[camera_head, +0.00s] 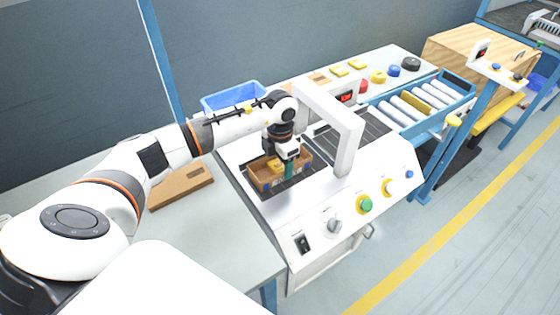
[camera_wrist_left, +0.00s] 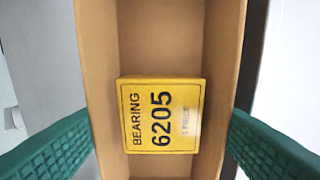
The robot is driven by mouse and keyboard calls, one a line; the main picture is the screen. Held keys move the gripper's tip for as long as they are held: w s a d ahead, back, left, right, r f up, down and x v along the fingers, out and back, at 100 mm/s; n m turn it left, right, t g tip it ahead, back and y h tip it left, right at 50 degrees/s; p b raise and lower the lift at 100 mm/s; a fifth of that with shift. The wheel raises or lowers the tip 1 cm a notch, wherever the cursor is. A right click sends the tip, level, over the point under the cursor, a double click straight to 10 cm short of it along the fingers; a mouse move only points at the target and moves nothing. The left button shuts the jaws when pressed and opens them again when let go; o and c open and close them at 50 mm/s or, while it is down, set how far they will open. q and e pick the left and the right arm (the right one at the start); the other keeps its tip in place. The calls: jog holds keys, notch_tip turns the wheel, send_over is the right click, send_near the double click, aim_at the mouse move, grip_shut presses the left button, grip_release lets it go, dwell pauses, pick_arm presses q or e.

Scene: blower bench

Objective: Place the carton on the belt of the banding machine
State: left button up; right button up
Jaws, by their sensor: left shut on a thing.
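The open brown carton (camera_head: 266,182) is on or just above the dark belt (camera_head: 260,193) at the near end of the white banding machine (camera_head: 335,198); I cannot tell whether it touches. My left gripper (camera_head: 288,170) reaches down over it, shut on the carton. In the left wrist view the green fingers of the left gripper (camera_wrist_left: 160,145) lie along both side walls of the carton (camera_wrist_left: 163,40). A yellow box (camera_wrist_left: 161,116) marked "BEARING 6205" lies inside the carton. My right gripper is not in view.
The machine's white arch (camera_head: 345,128) stands right of the carton, with dark belt beyond it. Knobs and buttons (camera_head: 365,204) line the front panel. A brown flat box (camera_head: 180,187) lies left, a blue bin (camera_head: 232,97) behind. A roller conveyor (camera_head: 405,108) is at right.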

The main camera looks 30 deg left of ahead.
pick_arm(q)
jog(key=o, duration=1)
jog(key=shift+f, duration=0.1)
jog(key=shift+r, duration=0.3)
notch_tip(320, 180, up, 12)
jog(key=shift+f+b, duration=0.15)
jog(key=shift+b, duration=0.75)
